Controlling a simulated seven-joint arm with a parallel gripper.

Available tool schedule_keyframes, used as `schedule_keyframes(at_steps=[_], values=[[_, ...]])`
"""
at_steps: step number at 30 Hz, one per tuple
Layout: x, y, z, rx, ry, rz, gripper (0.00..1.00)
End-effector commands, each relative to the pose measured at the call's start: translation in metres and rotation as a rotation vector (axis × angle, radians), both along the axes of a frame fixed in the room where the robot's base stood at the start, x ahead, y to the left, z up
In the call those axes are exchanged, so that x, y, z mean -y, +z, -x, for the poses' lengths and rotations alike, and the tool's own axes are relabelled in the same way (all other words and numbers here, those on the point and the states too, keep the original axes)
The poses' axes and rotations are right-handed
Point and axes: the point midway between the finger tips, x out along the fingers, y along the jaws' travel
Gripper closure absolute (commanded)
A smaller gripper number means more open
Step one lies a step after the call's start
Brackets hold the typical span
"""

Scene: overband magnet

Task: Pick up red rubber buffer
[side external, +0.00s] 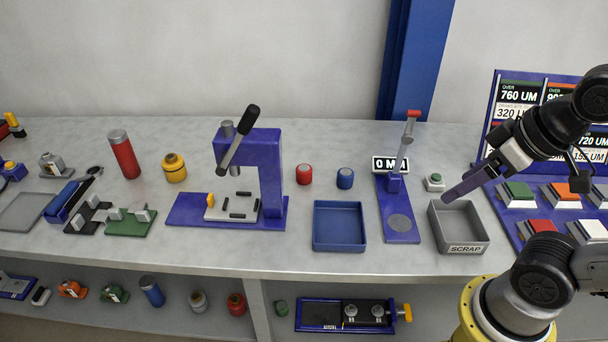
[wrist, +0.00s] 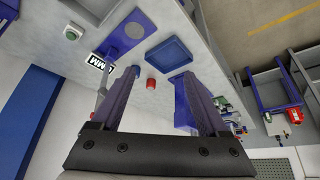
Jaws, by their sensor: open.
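The red rubber buffer (side external: 304,174) is a short red cylinder standing upright on the bench, between the purple press and a similar blue cylinder (side external: 345,178). In the wrist view the red buffer (wrist: 151,84) shows between my two fingers, farther off, with the blue cylinder (wrist: 137,71) beside it. My gripper (side external: 448,197) is open and empty. In the side view it is over the grey scrap tray, well to the right of the buffer and apart from it.
The purple press (side external: 250,170) with a black lever stands just left of the buffer. A blue tray (side external: 339,226) lies in front. A purple gauge stand (side external: 398,205) and the scrap tray (side external: 458,227) are between my gripper and the buffer's area. A taller red cylinder (side external: 124,157) stands far left.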

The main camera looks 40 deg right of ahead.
Motion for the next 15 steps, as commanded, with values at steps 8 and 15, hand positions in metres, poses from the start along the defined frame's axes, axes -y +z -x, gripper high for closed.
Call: schedule_keyframes(at_steps=[8, 15], values=[[0.0, 0.0, 0.0, 0.0, 0.0, 0.0, 0.1], [0.0, -0.0012, 0.003, -0.015, 0.093, 0.049, 0.1]])
